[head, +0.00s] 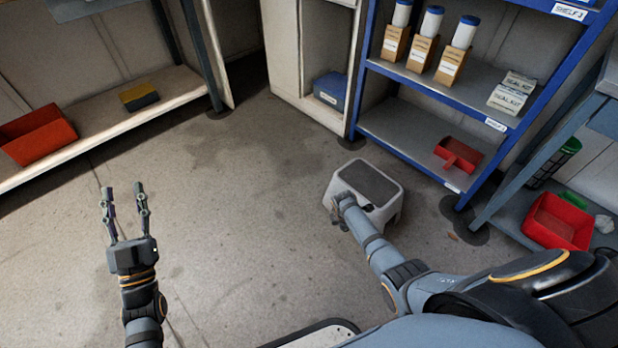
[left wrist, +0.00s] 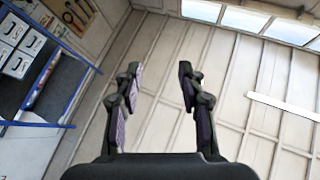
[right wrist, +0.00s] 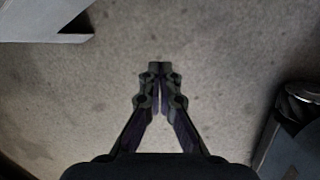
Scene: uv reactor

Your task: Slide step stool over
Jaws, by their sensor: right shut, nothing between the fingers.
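The step stool (head: 391,203), pale with a dark grey top, stands on the floor in front of the blue shelf rack. My right arm crosses in front of it and hides part of its near side. My right gripper (head: 341,201) is at the stool's near left side; I cannot tell if it touches. In the right wrist view the right gripper (right wrist: 160,68) is shut and empty over bare floor, with a pale edge, perhaps the stool (right wrist: 45,22), at top left. My left gripper (head: 124,192) is open and empty, raised over the floor at left.
The blue shelf rack (head: 409,138) holds boxes, bottles and a red scoop (head: 458,154). A red bin (head: 558,220) sits on a low shelf at right. A low bench shelf (head: 100,119) with a red bin (head: 36,134) stands at left. The middle floor is clear.

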